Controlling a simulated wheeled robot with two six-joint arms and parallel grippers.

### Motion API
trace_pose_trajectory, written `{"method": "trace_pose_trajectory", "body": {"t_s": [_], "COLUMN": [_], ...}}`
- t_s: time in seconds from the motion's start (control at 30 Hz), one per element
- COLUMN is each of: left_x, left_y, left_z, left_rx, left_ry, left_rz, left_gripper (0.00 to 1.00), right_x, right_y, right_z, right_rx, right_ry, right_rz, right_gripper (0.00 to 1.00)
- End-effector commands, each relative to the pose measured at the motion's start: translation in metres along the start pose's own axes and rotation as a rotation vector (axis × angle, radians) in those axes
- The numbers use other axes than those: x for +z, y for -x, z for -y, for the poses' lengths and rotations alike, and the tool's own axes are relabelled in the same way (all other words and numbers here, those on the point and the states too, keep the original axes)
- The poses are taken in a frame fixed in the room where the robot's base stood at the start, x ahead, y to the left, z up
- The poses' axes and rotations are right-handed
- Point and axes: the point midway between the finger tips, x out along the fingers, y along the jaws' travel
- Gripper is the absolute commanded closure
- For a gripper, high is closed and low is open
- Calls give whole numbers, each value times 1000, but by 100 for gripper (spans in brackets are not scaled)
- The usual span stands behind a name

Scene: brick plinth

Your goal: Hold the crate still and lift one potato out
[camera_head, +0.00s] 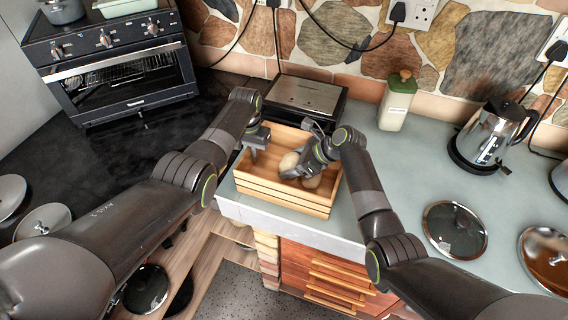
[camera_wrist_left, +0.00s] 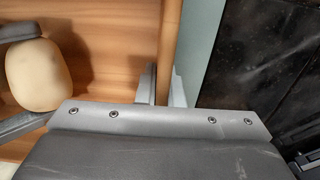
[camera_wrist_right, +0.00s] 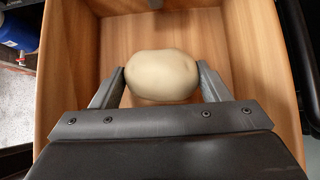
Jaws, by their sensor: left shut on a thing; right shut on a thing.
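The wooden crate (camera_head: 284,198) stands at the counter's front edge, left of the middle. My left gripper (camera_head: 257,148) is shut on its left wall; in the left wrist view the fingers (camera_wrist_left: 163,88) sit on both sides of that wall. My right gripper (camera_head: 300,172) is inside the crate, shut on a pale potato (camera_head: 289,162). The right wrist view shows this potato (camera_wrist_right: 161,74) between both fingers, with bare crate floor around it. In the head view a finger partly hides the potato. I cannot tell whether it touches the crate floor.
A black and steel appliance (camera_head: 305,97) stands right behind the crate. A green-lidded jar (camera_head: 397,101) and a kettle (camera_head: 490,137) stand to the right. Pot lids (camera_head: 455,229) lie at the front right. The counter right of the crate is partly clear.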

Motion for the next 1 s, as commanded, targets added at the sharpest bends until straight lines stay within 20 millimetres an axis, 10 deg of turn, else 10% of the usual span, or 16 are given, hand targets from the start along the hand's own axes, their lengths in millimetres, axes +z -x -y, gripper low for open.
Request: {"method": "trace_pose_trajectory", "body": {"t_s": [0.4, 0.93, 1.0], "left_x": [0, 0, 0], "left_y": [0, 0, 0], "left_z": [0, 0, 0], "left_rx": [0, 0, 0], "left_ry": [0, 0, 0], "left_rz": [-1, -1, 0], "left_gripper": [100, 100, 84], "right_x": [72, 87, 87], "right_y": [70, 85, 85], "right_z": [0, 0, 0], "right_rx": [-4, -1, -1], "right_ry": [5, 2, 2], "right_rz": [3, 1, 1], "right_gripper": [55, 55, 55]}}
